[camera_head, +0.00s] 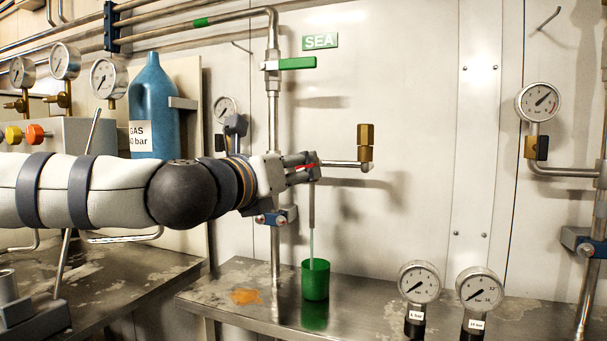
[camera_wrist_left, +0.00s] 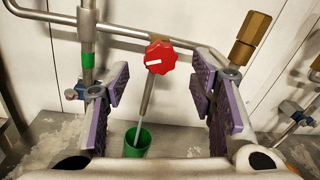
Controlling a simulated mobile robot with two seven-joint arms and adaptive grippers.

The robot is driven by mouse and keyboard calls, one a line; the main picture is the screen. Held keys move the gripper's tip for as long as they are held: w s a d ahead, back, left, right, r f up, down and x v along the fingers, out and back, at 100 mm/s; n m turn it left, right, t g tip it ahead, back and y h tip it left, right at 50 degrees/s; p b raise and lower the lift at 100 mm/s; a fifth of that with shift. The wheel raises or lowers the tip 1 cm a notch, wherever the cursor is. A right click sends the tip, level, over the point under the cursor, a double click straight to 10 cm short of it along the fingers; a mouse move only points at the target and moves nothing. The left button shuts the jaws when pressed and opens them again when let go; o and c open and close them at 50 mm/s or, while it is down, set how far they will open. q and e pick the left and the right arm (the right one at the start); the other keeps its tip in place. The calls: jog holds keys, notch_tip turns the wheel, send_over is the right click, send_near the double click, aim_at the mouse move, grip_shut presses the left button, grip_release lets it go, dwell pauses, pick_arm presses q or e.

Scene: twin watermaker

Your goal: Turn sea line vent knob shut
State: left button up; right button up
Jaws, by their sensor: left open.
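The red vent knob (camera_wrist_left: 160,57) with a white pointer mark shows in the left wrist view, ahead of and between the open fingers of my left gripper (camera_wrist_left: 160,88). Neither finger visibly touches it. In the head view my left gripper (camera_head: 308,167) hides most of the knob. A thin grey tube (camera_head: 312,205) hangs below it. A pale thin stream (camera_head: 311,245) runs from the tube into a green cup (camera_head: 315,281) on the bench. The green SEA sign (camera_head: 320,41) is above the sea line pipe (camera_head: 273,106). My right gripper is not in view.
A green-handled valve (camera_head: 297,63) sits on the pipe above my arm. A brass fitting (camera_head: 366,142) ends the branch to the right. Gauges (camera_head: 418,282) stand on the steel bench's (camera_head: 365,315) right side. A blue bottle (camera_head: 153,100) stands behind my arm.

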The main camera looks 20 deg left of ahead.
aim_at(306, 168)
pick_arm(q)
jog(key=w, duration=0.4)
jog(key=shift+w+d, duration=0.35)
jog(key=c, duration=1.1)
jog(key=shift+c, duration=0.2)
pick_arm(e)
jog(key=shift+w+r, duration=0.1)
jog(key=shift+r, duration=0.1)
pick_arm(q)
jog(key=shift+r+p, duration=0.1)
jog(key=shift+p, duration=0.2)
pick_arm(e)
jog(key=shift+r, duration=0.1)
